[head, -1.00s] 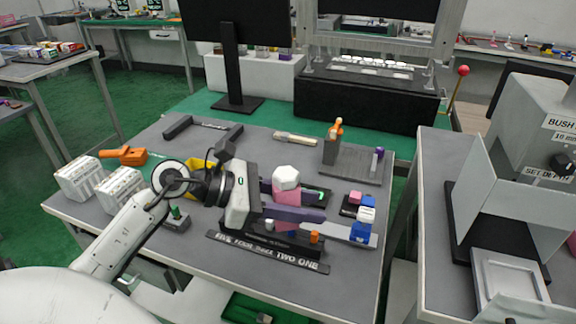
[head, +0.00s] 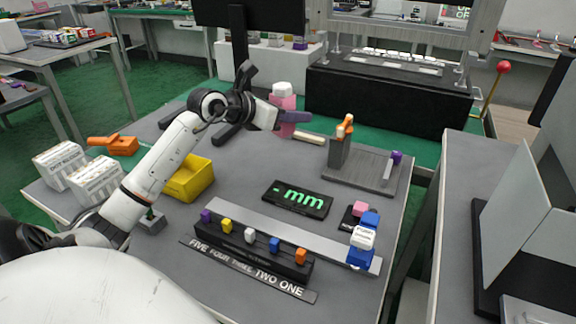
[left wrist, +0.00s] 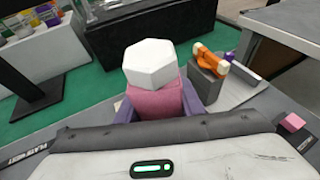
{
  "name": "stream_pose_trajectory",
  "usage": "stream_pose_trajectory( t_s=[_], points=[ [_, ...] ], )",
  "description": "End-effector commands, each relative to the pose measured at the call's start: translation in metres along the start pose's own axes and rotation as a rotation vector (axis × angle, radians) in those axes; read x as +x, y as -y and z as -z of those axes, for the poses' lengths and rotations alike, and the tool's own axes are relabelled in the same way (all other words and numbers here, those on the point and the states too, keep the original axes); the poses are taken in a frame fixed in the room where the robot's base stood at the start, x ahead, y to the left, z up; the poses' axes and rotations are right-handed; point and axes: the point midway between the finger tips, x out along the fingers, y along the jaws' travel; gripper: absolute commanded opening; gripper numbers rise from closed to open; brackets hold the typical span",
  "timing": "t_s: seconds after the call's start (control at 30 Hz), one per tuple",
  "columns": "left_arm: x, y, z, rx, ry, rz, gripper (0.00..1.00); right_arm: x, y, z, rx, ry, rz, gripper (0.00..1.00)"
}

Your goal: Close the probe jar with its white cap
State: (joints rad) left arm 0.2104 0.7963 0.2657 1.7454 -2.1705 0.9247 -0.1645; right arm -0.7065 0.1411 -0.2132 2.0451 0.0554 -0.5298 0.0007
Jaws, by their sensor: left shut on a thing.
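A pink jar (head: 284,104) with a white hexagonal cap (head: 282,88) on top is in my left gripper (head: 292,118). The purple fingers are shut on the pink body, and the jar is upright near the back of the table in the head view. In the left wrist view the pink body (left wrist: 160,102) is between the fingers, with the white cap (left wrist: 150,64) above it. I cannot tell whether the cap is fully seated. The jar's underside is hidden. My right gripper is not in view.
A display reading "mm" (head: 297,199) and a rack of coloured pegs (head: 252,250) are on the table. A grey fixture with an orange lever (head: 345,127) stands right of the jar. A yellow bin (head: 191,180) is left. A dark monitor (head: 250,12) stands behind.

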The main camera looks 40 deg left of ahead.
Motion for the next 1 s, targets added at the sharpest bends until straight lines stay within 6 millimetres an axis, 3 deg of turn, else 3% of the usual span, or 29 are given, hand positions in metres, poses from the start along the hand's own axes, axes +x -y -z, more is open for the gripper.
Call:
stream_pose_trajectory(
  t_s=[0.33, 0.67, 1.0],
  points=[
    [0.000, -0.001, 0.001, -0.001, 0.001, -0.001, 0.00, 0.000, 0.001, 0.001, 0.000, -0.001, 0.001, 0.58],
    [0.018, 0.000, 0.043, -0.004, 0.000, 0.000, 0.00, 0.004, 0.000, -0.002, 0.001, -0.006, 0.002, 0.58],
    [0.020, 0.000, 0.048, -0.001, 0.002, -0.001, 0.00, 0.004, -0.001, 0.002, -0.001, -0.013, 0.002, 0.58]
  ],
)
